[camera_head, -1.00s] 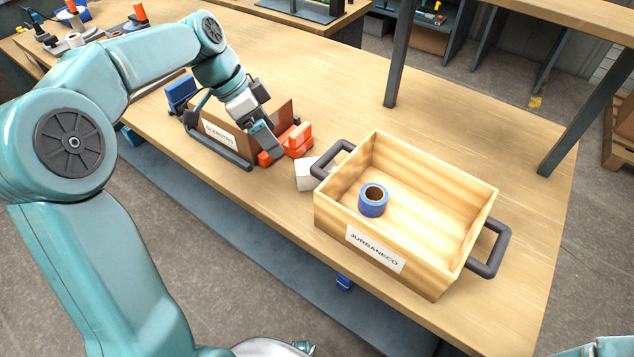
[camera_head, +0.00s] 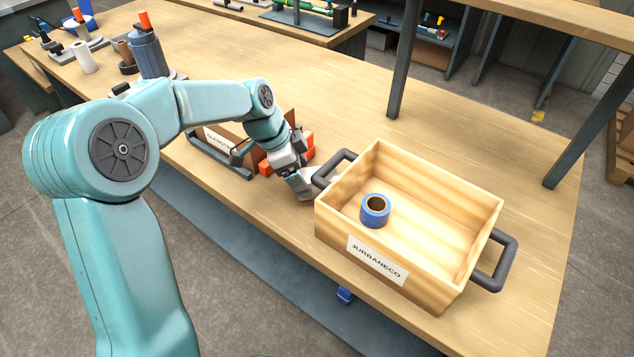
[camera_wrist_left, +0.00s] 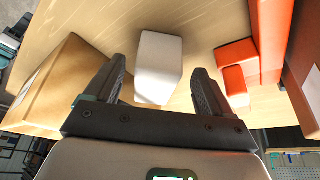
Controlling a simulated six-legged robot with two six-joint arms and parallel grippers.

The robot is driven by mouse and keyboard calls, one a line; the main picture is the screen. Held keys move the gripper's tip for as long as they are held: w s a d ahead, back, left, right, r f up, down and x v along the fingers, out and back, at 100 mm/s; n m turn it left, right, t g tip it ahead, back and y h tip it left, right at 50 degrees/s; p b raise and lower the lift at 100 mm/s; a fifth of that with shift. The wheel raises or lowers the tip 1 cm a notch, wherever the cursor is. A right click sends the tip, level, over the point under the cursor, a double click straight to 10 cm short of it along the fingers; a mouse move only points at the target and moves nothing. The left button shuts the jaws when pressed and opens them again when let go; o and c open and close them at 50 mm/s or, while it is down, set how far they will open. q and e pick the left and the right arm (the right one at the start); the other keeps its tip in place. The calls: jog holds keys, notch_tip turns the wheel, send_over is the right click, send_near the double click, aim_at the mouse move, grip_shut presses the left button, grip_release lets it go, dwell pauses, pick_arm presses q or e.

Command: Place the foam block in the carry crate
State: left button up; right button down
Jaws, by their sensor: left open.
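The foam block, a plain white block (camera_wrist_left: 158,62), stands on the table and lies between the two open fingers of my left gripper in the left wrist view. I cannot tell whether the fingers touch it. In the head view my left gripper (camera_head: 298,182) is low over the table, just left of the carry crate, and mostly hides the block. My right gripper is not in view.
The table (camera_head: 340,95) is clear behind the crate. A post (camera_head: 405,65) rises behind it.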

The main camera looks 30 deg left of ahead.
pick_arm(q)
jog(key=x, duration=0.3)
jog(key=shift+d+r, duration=0.1)
jog(key=shift+s, duration=0.1)
jog(key=c, duration=1.1)
jog(key=shift+r, duration=0.25)
